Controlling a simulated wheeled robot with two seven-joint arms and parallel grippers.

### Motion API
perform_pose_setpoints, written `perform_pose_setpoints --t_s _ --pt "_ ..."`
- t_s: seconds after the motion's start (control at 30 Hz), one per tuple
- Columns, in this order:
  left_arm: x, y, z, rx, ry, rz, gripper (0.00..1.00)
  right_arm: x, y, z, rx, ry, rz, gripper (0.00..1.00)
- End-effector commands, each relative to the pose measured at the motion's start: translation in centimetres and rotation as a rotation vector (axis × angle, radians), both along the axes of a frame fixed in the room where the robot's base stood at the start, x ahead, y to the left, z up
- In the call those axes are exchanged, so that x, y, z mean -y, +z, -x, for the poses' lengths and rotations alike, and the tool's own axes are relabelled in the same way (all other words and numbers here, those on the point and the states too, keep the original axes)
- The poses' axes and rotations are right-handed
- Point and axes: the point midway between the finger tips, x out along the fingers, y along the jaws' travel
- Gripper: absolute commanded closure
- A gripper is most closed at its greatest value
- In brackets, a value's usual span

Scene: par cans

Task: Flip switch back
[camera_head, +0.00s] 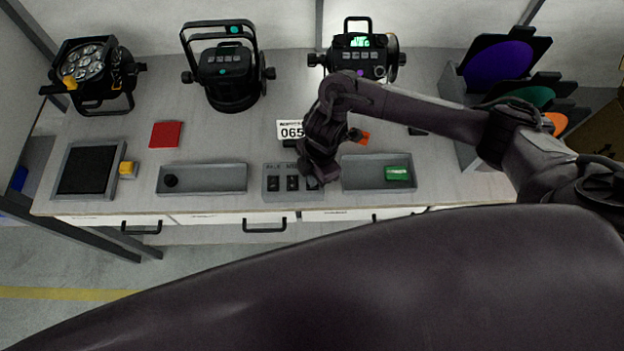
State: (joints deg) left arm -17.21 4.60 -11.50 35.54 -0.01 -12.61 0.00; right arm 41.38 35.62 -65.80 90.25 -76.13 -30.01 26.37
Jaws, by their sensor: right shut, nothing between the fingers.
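A grey switch panel (281,196) with a row of dark rocker switches lies near the front edge of the bench, between two grey trays. My right arm comes in from the right and its wrist hangs over the panel's right end. My right gripper (314,184) is shut and empty, pointing down at the rightmost switch (312,184). That switch is partly hidden by the gripper, so I cannot tell its position or whether it is touched. The middle switch (292,183) and left switch (273,183) show clear of the gripper. My left gripper is not in view.
Three par cans (230,72) stand along the back. Grey trays (203,191) flank the panel; the right one holds a green item (397,173). A number card (290,131) stands behind the panel. A rack with colored filters (500,65) is at right. A red block (166,134) lies left.

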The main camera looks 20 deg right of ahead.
Motion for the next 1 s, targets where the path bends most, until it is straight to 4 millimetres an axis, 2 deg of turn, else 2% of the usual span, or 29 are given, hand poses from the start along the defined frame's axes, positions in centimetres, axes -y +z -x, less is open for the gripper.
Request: perform_pose_setpoints --t_s 0.67,0.83,1.0 --pt "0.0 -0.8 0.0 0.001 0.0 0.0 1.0 0.0 -1.1 0.0 0.0 0.0 0.0 1.0" --pt "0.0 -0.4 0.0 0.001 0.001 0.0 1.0 0.0 -0.7 0.0 0.0 0.0 0.0 1.0" --pt "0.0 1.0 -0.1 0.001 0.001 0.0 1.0 0.0 0.6 0.0 0.0 -0.001 0.0 1.0"
